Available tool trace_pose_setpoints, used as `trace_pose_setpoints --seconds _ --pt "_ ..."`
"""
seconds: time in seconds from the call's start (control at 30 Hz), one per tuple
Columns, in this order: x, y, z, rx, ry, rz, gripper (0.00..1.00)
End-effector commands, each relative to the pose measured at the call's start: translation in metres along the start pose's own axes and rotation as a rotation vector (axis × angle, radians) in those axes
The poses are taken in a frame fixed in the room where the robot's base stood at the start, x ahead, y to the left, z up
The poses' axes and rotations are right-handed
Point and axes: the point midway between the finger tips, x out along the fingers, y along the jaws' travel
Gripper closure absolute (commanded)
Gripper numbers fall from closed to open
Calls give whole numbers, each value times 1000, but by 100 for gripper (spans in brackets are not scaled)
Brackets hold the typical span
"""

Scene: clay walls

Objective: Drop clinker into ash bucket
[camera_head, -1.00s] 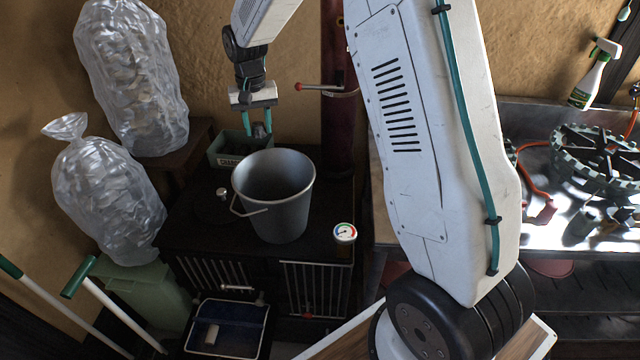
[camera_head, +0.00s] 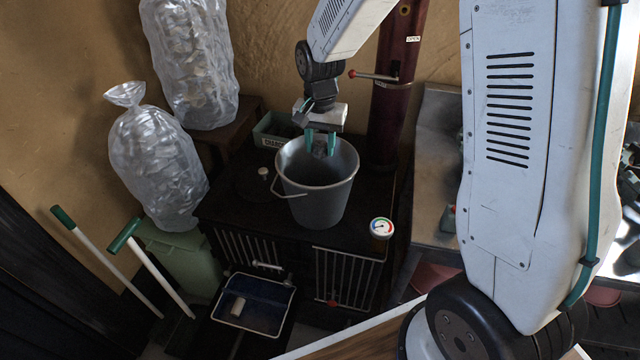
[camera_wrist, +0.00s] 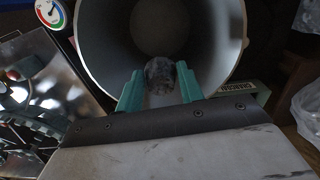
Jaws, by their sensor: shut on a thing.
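The ash bucket (camera_head: 318,193) is a grey metal pail standing upright on the black stove top, its wire handle hanging to the left. My gripper (camera_head: 320,146) is over the bucket's mouth, near its far rim, with green fingers pointing down. In the wrist view my gripper (camera_wrist: 160,84) is shut on the clinker (camera_wrist: 159,74), a dark rough lump between the fingertips. The bucket's inside wall (camera_wrist: 110,50) shows around and beyond the lump. In the head view the clinker (camera_head: 320,149) is small and partly hidden by the fingers.
A green labelled box (camera_head: 272,131) stands behind the bucket. A dial gauge (camera_head: 381,228) sits on the stove's front right. A dark red flue pipe (camera_head: 392,100) with a red-tipped lever rises behind at right. Clear filled bags (camera_head: 158,165) stand at left.

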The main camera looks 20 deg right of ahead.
Motion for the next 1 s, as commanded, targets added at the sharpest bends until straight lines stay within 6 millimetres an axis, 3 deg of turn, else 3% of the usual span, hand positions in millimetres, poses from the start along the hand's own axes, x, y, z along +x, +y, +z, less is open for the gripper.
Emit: trace_pose_setpoints --seconds 0.37,0.4,0.47,0.77,1.0 --pt "5 0 0 0 0 0 88" --pt "5 0 0 0 0 0 52" --pt "5 0 0 0 0 0 37" --pt "3 0 0 0 1 0 37" --pt "-31 0 -1 0 5 -4 37"
